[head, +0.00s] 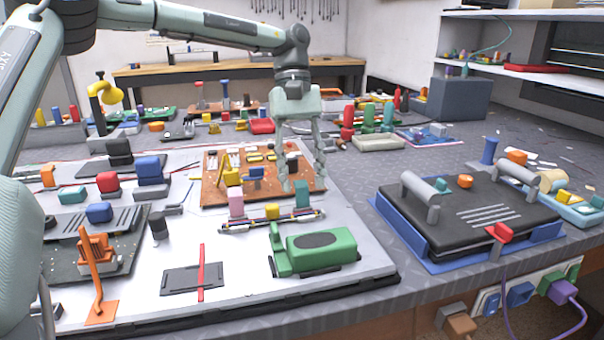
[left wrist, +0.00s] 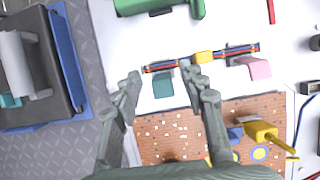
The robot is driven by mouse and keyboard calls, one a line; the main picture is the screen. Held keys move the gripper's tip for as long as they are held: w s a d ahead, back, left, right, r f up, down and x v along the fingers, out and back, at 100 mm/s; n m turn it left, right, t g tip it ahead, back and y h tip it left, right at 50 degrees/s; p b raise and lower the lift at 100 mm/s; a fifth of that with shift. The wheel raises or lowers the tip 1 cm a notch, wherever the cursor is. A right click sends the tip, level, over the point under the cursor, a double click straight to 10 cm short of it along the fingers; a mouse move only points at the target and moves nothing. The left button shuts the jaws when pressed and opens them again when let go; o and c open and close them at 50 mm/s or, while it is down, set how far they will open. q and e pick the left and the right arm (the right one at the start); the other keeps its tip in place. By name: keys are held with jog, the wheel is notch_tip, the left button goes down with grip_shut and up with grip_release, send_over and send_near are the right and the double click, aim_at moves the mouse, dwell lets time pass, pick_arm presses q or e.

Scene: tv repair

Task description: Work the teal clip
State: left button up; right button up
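The teal clip (head: 302,196) stands at the right end of a thin strip with coloured wires (head: 245,222), on the white board. A yellow clip (head: 272,211) and a pink clip (head: 236,204) sit along the same strip. In the left wrist view the teal clip (left wrist: 163,86) lies between the fingertips of my left gripper (left wrist: 162,74), nearer the viewer than the strip. My left gripper (head: 304,184) is open and points down above the clip; the fingers do not visibly touch it. My right gripper is not in view.
A brown circuit board (head: 225,190) with several parts lies just behind the strip. A green block-shaped tool (head: 318,249) lies in front. A black device (head: 470,215) on a blue tray stands to the right, past a grey strip of table.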

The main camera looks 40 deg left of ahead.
pick_arm(q)
grip_shut()
dwell(1.3)
jog(key=shift+o, duration=0.7)
grip_release()
jog(key=v, duration=1.2)
jog(key=shift+r, duration=0.1)
